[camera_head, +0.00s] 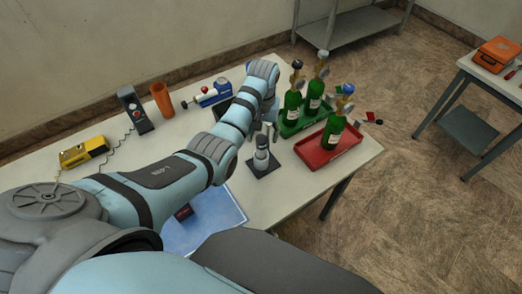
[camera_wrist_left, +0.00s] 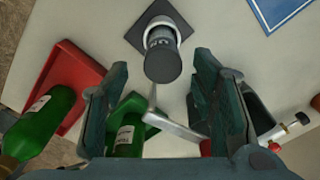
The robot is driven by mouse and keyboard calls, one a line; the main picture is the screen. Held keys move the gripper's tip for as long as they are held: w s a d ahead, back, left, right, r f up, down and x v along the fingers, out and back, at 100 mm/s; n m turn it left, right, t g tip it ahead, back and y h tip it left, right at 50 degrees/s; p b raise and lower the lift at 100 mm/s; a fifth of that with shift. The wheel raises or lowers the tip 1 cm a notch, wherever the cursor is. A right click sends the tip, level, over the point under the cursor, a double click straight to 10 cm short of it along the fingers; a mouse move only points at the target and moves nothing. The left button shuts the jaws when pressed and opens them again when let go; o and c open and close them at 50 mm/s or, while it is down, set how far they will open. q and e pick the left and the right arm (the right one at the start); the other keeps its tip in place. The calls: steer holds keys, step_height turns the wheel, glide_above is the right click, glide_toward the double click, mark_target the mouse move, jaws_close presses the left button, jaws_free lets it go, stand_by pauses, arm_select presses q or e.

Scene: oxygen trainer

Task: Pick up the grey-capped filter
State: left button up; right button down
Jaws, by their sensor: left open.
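The grey-capped filter (camera_head: 261,156) stands upright on a small dark square pad (camera_head: 265,170) near the middle of the table. In the left wrist view the filter (camera_wrist_left: 162,60) shows its dark grey round cap and a paler body, on the dark pad (camera_wrist_left: 135,38). My left gripper (camera_head: 268,130) is just behind the filter in the head view, partly hidden by my arm. In the left wrist view the left gripper (camera_wrist_left: 162,72) is open and empty. Its fingers are on either side of the cap in the picture; I see no contact. My right gripper is not in view.
Green bottles stand in a red tray (camera_head: 350,151) and a green tray (camera_head: 290,130) to the right. A blue sheet (camera_head: 210,222) lies in front. A yellow device (camera_head: 84,152), an orange cup (camera_head: 162,100) and a blue-and-white tool (camera_head: 214,94) stand farther left and back.

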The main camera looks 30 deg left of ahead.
mark_target(261, 148)
arm_select(q)
steer(key=shift+s+f, duration=0.25)
steer(key=shift+f, duration=0.95)
step_height(261, 148, down, 5)
steer(key=shift+r, duration=0.1)
steer(key=shift+s+r, duration=0.15)
steer(key=shift+c, duration=0.7)
steer(key=c, duration=0.3)
jaws_close()
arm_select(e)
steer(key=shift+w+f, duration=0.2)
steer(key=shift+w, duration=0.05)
